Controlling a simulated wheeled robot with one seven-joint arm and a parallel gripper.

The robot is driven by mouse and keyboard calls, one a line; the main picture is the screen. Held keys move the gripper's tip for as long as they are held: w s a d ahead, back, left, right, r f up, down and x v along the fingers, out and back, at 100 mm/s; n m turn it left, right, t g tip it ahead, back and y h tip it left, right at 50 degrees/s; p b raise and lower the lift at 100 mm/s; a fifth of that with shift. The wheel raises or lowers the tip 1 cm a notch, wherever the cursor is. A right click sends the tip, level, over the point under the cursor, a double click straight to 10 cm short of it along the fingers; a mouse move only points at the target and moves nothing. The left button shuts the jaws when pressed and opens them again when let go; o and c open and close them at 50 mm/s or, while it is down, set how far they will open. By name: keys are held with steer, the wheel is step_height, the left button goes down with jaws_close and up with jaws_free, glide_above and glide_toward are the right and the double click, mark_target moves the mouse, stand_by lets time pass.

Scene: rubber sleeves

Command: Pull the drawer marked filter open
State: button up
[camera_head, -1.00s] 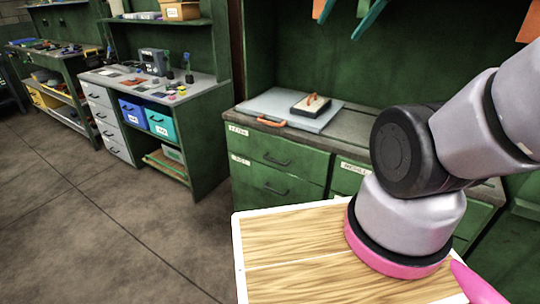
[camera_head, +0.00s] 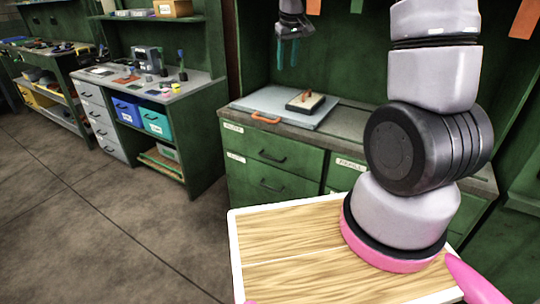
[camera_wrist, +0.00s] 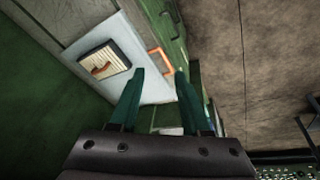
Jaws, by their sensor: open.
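The green bench cabinet (camera_head: 225,195) has drawers with dark handles and small white labels. The top left drawer (camera_head: 300,160) has a label (camera_head: 233,127) at its upper left, and the drawer below (camera_head: 295,190) has another label (camera_head: 236,157). A third label (camera_head: 349,163) is on a drawer to the right. The lettering is too small to read surely, so I cannot tell which says filter. The drawers I see look shut. My gripper (camera_head: 287,54) is open and empty, raised above the bench top, apart from the handles. In the wrist view its teal fingers (camera_wrist: 159,75) are spread.
On the bench top lie a pale grey board (camera_head: 262,103) with an orange handle (camera_head: 265,119) and a small block (camera_head: 306,101) with a handle. My arm hides the cabinet's right part. Another bench (camera_head: 198,92) with bins stands left. Open floor lies in front.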

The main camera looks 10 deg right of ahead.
steer(key=w+a+f+n+g, duration=0.1)
steer(key=w+f, duration=0.2)
steer(key=f, duration=0.4)
steer(key=w+a+f+n, duration=0.1)
steer(key=w+f+n, duration=0.15)
steer(key=f, duration=0.45)
steer(key=n+g+h, duration=0.1)
steer(key=n, duration=0.2)
glide_toward(270, 158)
steer(key=f, duration=0.5)
steer(key=w+d+f, duration=0.1)
steer(key=f, duration=0.1)
steer(key=shift+w+f, duration=0.1)
steer(key=shift+f, duration=0.3)
jaws_close()
